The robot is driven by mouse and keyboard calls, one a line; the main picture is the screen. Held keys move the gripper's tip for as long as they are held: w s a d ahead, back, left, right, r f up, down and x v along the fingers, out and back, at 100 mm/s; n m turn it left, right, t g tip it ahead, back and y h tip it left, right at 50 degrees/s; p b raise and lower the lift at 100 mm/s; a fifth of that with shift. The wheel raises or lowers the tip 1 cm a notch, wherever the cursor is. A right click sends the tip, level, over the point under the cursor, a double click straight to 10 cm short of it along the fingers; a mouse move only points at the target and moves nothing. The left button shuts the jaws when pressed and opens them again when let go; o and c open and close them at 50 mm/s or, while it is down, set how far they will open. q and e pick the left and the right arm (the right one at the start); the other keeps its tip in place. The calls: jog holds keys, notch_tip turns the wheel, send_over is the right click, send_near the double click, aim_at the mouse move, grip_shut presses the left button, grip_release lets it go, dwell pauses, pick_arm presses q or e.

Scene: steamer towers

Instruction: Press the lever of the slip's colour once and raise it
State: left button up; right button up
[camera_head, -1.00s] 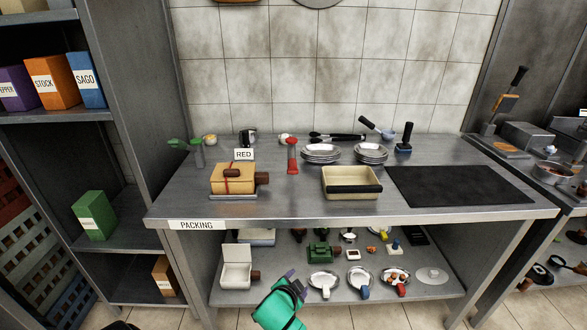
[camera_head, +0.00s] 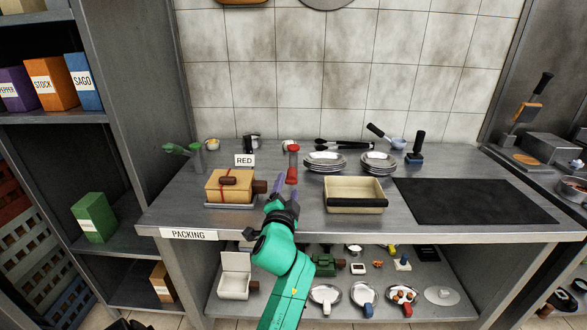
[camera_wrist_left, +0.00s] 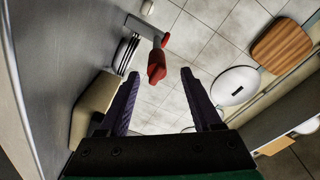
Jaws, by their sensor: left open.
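A slip reading RED (camera_head: 244,160) stands behind a tan box (camera_head: 229,187) on the steel table. The red lever (camera_head: 292,165) stands upright to the right of the slip. The green lever (camera_head: 185,150) is at the table's back left, its arm tilted left. My left gripper (camera_head: 286,183) is open and empty over the table's front half, in front of the red lever. In the left wrist view the red lever (camera_wrist_left: 156,66) shows ahead, between the open fingers (camera_wrist_left: 160,78) and apart from them. My right gripper is not in view.
A cream tray (camera_head: 354,194) lies right of my gripper, with plate stacks (camera_head: 325,161) behind it. A dark mat (camera_head: 470,200) covers the right of the table. A dark-handled item (camera_head: 378,132) and a blue-based one (camera_head: 415,150) stand behind. A shelf below holds several items.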

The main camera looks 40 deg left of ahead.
aim_at(293, 168)
pick_arm(q)
jog(key=x, duration=0.9)
jog(key=shift+w+d+f, duration=0.15)
jog(key=shift+w+f, duration=0.05)
jog(key=shift+w+a, duration=0.35)
jog(key=shift+w, duration=0.1)
grip_shut()
